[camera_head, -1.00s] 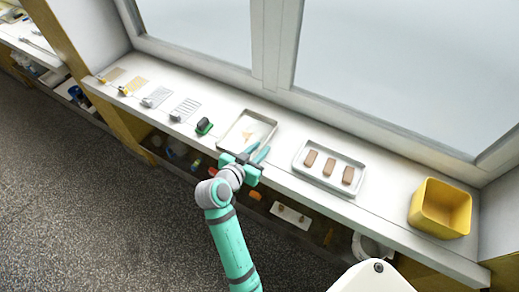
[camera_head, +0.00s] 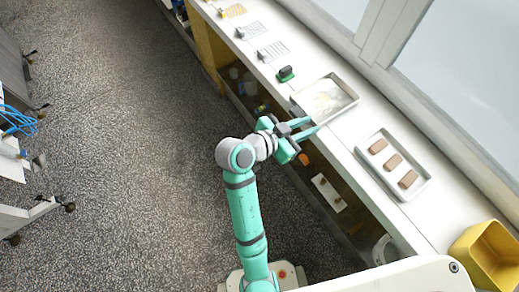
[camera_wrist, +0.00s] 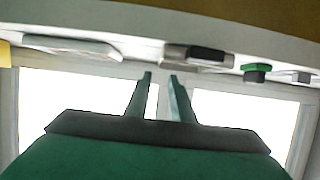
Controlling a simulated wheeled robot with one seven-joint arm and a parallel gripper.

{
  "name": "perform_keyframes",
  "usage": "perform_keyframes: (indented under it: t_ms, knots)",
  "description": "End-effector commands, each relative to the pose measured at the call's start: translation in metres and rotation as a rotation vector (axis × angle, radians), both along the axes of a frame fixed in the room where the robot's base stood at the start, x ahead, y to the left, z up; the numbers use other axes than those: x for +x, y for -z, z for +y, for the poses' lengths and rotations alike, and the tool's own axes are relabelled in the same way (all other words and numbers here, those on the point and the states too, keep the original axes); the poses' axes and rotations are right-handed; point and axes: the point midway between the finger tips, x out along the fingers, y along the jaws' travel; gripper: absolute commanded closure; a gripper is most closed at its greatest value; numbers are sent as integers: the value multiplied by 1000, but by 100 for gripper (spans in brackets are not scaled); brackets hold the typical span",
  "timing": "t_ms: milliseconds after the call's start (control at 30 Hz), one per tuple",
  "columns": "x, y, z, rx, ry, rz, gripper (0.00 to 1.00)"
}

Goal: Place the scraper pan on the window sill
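A shallow pale metal pan with a tan smear inside, which I take to be the scraper pan (camera_head: 345,108), rests on the white window sill (camera_head: 372,118) at its front edge. In the wrist view the pan (camera_wrist: 198,55) shows just past and right of the fingers, partly dark. My gripper (camera_head: 314,127) is at the pan's near side, its two teal fingers apart and pointing toward the sill. Nothing shows between the fingers in the wrist view (camera_wrist: 161,82). I cannot tell whether a finger touches the pan.
A tray (camera_head: 424,184) with three brown bars and a yellow bin (camera_head: 462,247) stand on the sill to the right. A cluttered shelf is below the sill. The floor (camera_head: 130,150) at left is open.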

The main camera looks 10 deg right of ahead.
Motion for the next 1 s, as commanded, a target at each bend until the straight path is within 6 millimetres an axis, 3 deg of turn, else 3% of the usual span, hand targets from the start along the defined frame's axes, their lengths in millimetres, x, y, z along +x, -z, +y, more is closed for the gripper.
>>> perform_keyframes:
  t_ms: [233, 467, 733, 1000]
  knots:
    - [-1, 37, 21, -19, -178, 74, 78]
    - [-17, 94, 73, -41, -501, 149, 78]
    - [-65, 135, 141, -46, -827, 149, 78]
    - [-133, 137, 194, -47, -1055, 67, 78]
